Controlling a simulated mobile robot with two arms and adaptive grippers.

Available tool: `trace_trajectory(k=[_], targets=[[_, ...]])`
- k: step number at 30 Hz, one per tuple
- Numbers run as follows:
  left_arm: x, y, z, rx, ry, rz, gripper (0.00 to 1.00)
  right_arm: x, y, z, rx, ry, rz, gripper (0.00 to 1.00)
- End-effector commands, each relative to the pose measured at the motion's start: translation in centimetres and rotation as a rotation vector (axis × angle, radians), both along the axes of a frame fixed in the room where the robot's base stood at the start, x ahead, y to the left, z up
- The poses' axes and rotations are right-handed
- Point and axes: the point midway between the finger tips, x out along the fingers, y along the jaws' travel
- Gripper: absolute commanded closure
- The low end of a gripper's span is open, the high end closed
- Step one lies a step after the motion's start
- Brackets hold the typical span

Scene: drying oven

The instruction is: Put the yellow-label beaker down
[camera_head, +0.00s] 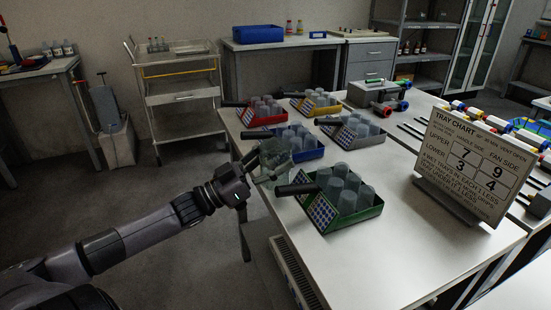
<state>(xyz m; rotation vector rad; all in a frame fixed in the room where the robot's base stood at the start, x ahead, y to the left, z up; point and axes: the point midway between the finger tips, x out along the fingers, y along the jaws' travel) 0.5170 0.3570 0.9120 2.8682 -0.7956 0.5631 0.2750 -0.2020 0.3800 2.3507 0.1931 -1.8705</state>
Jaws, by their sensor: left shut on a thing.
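My left gripper (264,172) reaches in from the lower left and is shut on a clear glass beaker (275,156). The beaker looks roughly upright at the left edge of the white table (415,258), just left of the blue tray. Its lower part is partly hidden by the gripper, and I cannot tell whether its base touches anything. I cannot make out a yellow label on it. My right gripper is not in view.
Trays of grey cups with black handles stand close by: green (368,214), blue (312,154), grey (371,138), red (247,119) and yellow (325,112). A tray chart sign (475,165) stands at right. The front table area is bare.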

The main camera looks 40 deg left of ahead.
Motion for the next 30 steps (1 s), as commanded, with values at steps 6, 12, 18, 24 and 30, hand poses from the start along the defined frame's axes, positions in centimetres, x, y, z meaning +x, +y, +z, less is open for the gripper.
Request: trace_trajectory(k=[6, 12, 18, 24, 30], targets=[[0.0, 0.0, -0.1, 0.000, 0.000, 0.000, 0.79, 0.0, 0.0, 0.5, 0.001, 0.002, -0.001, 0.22], [0.0, 0.0, -0.2, 0.001, 0.001, 0.000, 0.37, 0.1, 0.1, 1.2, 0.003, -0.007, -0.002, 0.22], [0.0, 0.0, -0.2, 0.001, 0.001, 0.000, 0.25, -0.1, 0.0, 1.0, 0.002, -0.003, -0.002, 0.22], [0.0, 0.0, -0.2, 0.001, 0.001, 0.000, 0.25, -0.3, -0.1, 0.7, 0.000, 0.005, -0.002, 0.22], [0.0, 0.0, 0.0, 0.001, 0.001, 0.000, 0.25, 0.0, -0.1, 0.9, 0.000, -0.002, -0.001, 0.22]])
